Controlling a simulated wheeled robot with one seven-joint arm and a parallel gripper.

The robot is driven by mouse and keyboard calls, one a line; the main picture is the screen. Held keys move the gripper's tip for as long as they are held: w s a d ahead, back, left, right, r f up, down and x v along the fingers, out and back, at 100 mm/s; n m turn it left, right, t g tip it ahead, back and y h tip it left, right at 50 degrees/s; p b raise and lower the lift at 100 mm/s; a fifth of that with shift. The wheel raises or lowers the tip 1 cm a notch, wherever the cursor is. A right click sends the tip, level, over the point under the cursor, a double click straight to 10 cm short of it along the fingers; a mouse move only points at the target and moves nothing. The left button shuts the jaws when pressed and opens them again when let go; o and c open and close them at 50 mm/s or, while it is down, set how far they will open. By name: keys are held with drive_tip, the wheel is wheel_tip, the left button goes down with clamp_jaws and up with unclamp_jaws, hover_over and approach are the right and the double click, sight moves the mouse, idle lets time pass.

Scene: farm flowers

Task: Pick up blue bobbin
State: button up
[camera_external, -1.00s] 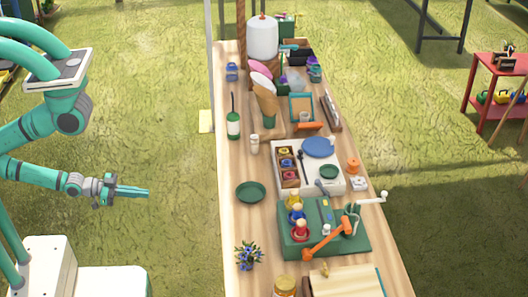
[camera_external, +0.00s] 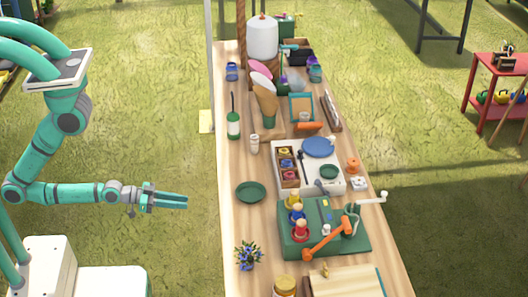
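A small wooden tray (camera_external: 279,168) with compartments stands on the left part of a white board on the long table. It holds small round spools: a yellowish one at the back, a bluish-purple one (camera_external: 287,164) in the middle and a pinkish-red one in front. The bluish-purple one looks like the blue bobbin, but it is too small to be sure. My gripper (camera_external: 184,202) is left of the table, over the grass, pointing right. It is well apart from the tray and holds nothing visible. The gap between its fingers is too small to judge.
A green plate (camera_external: 251,192) lies near the table's left edge. A green box (camera_external: 290,243) with colored peg figures and an orange-handled tool stands in front of the white board (camera_external: 318,187). Blue flowers (camera_external: 248,256) and a dark green bottle (camera_external: 233,124) are near the left edge.

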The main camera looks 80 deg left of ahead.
sight(297, 211)
drive_tip(key=w+d+r+m+h, duration=0.1)
drive_tip(key=w+d, duration=0.1)
drive_tip(key=w, duration=0.5)
drive_tip(key=w+d+r+m+h, duration=0.1)
drive_tip(key=w+d+h, duration=0.1)
drive_tip(key=w, duration=0.6)
drive_tip(key=w+d+r+m+g+h, duration=0.1)
drive_tip(key=w+d+r+h, duration=0.1)
drive_tip(key=w, duration=0.5)
drive_tip(key=shift+w+d+m, duration=0.25)
drive_tip(key=shift+d+m, duration=0.05)
drive_tip(key=shift+d, duration=0.15)
drive_tip(key=w+d+r, duration=0.1)
drive_tip(key=w, duration=0.1)
drive_tip(key=w+d+r+m+g+h, duration=0.1)
drive_tip(key=w+r+m, duration=0.1)
drive_tip(key=w, duration=0.1)
drive_tip(key=shift+w+d+r+g+h, duration=0.35)
drive_tip(key=shift+d+r+g+h, duration=0.05)
drive_tip(key=w+d+r+m+g+h, duration=0.25)
drive_tip(key=w+r+m, duration=0.2)
drive_tip(key=r, duration=0.25)
drive_tip(key=shift+y, duration=0.25)
drive_tip(key=x, duration=1.1)
drive_tip(key=shift+w+d+r, duration=0.1)
drive_tip(key=shift+w+d, duration=0.05)
drive_tip(key=shift+d, duration=0.1)
clamp_jaws()
